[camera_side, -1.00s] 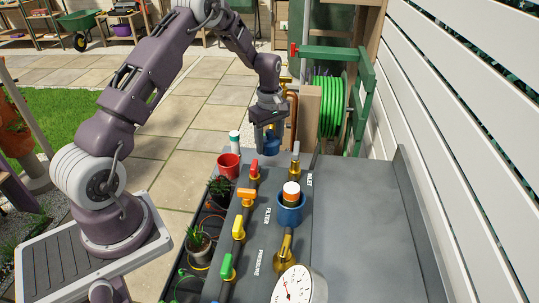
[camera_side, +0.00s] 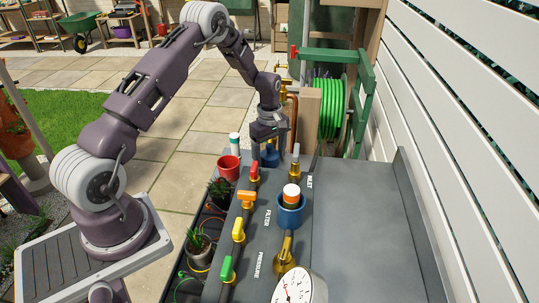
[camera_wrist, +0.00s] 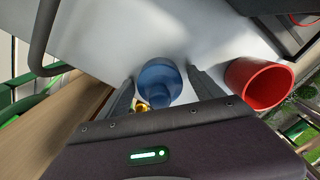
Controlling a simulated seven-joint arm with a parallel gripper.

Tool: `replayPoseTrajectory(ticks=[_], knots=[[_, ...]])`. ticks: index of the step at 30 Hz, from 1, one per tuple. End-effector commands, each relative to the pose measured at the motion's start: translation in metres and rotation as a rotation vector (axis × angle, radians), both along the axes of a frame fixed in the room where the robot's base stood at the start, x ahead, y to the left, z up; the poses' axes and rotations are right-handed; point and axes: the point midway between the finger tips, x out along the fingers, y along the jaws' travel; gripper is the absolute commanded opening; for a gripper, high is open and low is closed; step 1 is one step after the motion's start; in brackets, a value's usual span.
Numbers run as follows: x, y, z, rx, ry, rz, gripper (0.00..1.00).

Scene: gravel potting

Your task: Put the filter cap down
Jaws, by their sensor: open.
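The blue filter cap (camera_side: 270,158) stands on the far end of the grey bench, right of the red pot. It also shows in the wrist view (camera_wrist: 160,84), with its narrower knob towards my gripper. My gripper (camera_wrist: 160,76) is open, one finger on each side of the cap, with visible gaps. In the side view my gripper (camera_side: 263,148) is right above and around the cap, hiding part of it. The blue filter housing (camera_side: 290,216) stands uncapped in the pipe line, with a white and orange cartridge (camera_side: 291,192) sticking out of its top.
The red pot (camera_side: 228,168) is close to the cap's left, and a white bottle with a teal top (camera_side: 234,142) is behind it. Valves with red (camera_side: 253,172), orange, yellow and green handles line the pipe. A gauge (camera_side: 298,286) is in front. The bench's right side is clear.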

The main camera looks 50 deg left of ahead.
Motion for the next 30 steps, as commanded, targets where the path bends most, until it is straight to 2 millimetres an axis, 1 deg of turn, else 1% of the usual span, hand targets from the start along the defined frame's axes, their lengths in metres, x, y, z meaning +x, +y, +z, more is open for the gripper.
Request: replayPoseTrajectory(ticks=[2, 5, 9, 12, 15, 18, 20, 22, 23, 24, 26, 27, 29, 30], knots=[[0.000, 0.000, 0.005, 0.001, -0.002, -0.001, 0.76], [0.001, 0.001, 0.025, 0.002, -0.004, 0.001, 0.76], [0.001, 0.000, 0.066, 0.002, -0.005, -0.001, 0.76], [0.001, 0.000, 0.091, 0.002, -0.005, 0.000, 0.76], [0.001, 0.000, 0.109, 0.002, -0.003, 0.000, 0.76], [0.000, 0.000, 0.120, 0.001, -0.002, -0.002, 0.76], [-0.001, -0.005, 0.132, 0.003, -0.011, -0.026, 0.76], [-0.008, -0.019, 0.160, 0.010, -0.040, -0.106, 0.76], [-0.014, -0.028, 0.177, 0.016, -0.059, -0.160, 0.76], [-0.025, -0.044, 0.203, 0.026, -0.088, -0.250, 0.76], [-0.050, -0.070, 0.240, 0.047, -0.134, -0.409, 0.76], [-0.070, -0.087, 0.263, 0.066, -0.165, -0.518, 0.76], [-0.105, -0.112, 0.291, 0.101, -0.212, -0.691, 0.76], [-0.131, -0.128, 0.306, 0.130, -0.243, -0.810, 0.76]])
